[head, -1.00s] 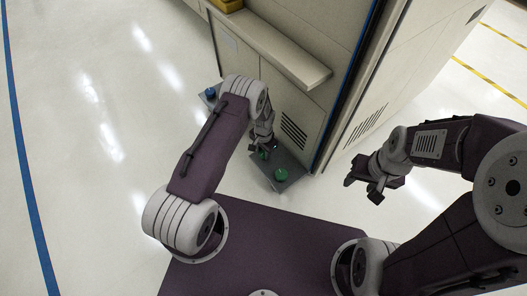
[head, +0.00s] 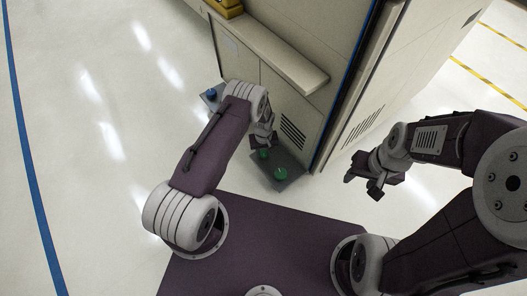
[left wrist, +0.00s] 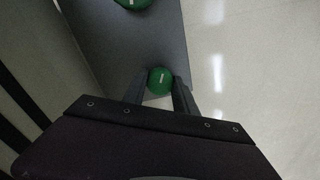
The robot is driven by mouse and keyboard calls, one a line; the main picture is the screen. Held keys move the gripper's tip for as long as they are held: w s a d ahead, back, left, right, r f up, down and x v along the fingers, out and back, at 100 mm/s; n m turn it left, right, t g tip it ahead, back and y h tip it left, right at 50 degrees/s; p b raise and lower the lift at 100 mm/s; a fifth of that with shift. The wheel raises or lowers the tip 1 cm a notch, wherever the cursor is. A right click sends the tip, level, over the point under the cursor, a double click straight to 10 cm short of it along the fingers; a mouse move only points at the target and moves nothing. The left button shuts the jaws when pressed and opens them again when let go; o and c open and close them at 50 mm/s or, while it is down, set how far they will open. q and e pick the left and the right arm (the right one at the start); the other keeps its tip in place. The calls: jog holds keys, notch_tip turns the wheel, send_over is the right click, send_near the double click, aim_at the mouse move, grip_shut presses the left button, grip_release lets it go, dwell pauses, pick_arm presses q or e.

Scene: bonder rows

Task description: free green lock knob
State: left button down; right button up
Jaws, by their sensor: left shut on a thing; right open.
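Two round green knobs sit on a dark grey plate (head: 296,166) low at the cabinet's foot. The nearer green knob (head: 281,173) stands clear; in the left wrist view a green knob (left wrist: 132,3) is cut by the top edge. The other green knob (head: 264,154) is just below my left gripper (head: 262,142). In the left wrist view my left gripper (left wrist: 160,88) has its two fingers on either side of a green knob (left wrist: 161,80) with a pale mark on top, shut on it. My right gripper (head: 362,187) is open and empty, out over the floor to the right.
A blue knob (head: 211,93) sits on another grey plate further back along the cabinet. The beige cabinet (head: 285,105) with a jutting ledge (head: 290,62) rises behind the knobs. Yellow items (head: 228,8) lie on the ledge. The floor to the left is clear.

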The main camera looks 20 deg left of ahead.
aim_at(263, 153)
pick_arm(q)
jog(key=n, duration=0.5)
jog(key=shift+n+p, duration=0.3)
jog(key=shift+n, duration=2.2)
jog(key=c, duration=1)
grip_release()
jog(key=shift+r, duration=0.15)
notch_tip(263, 153, up, 9)
jog(key=p, duration=0.6)
